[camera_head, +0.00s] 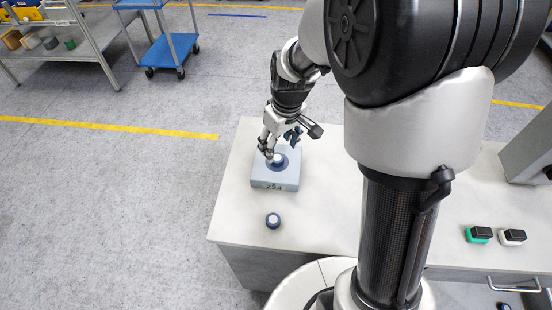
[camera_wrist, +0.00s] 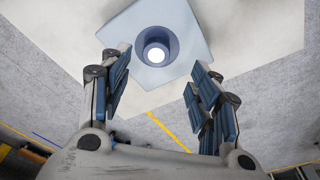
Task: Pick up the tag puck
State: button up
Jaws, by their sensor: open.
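In the wrist view the same round piece (camera_wrist: 157,45) shows just beyond my fingertips, on the block's pale face (camera_wrist: 186,20). A second, similar dark puck with a pale top (camera_head: 273,220) lies on the bare table in front of the block. I cannot tell by marking which one is the tag puck. My gripper (camera_head: 287,142) is open and empty, close above the block; it also shows in the wrist view (camera_wrist: 161,78), fingers spread.
A grey boxy fixture (camera_head: 530,145) stands at the far right. A blue cart (camera_head: 170,50) and a shelf rack stand behind, away from the table.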

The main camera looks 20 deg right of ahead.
aim_at(277, 158)
jog(key=f+b, duration=0.1)
jog(key=f, duration=0.2)
jog(key=w+f+b, duration=0.1)
jog(key=f, duration=0.2)
jog(key=shift+w+f, duration=0.2)
jog(key=shift+f, duration=0.2)
jog(key=shift+c, duration=0.2)
jog(key=c, duration=1)
jog(key=shift+r, duration=0.15)
jog(key=shift+c, duration=0.2)
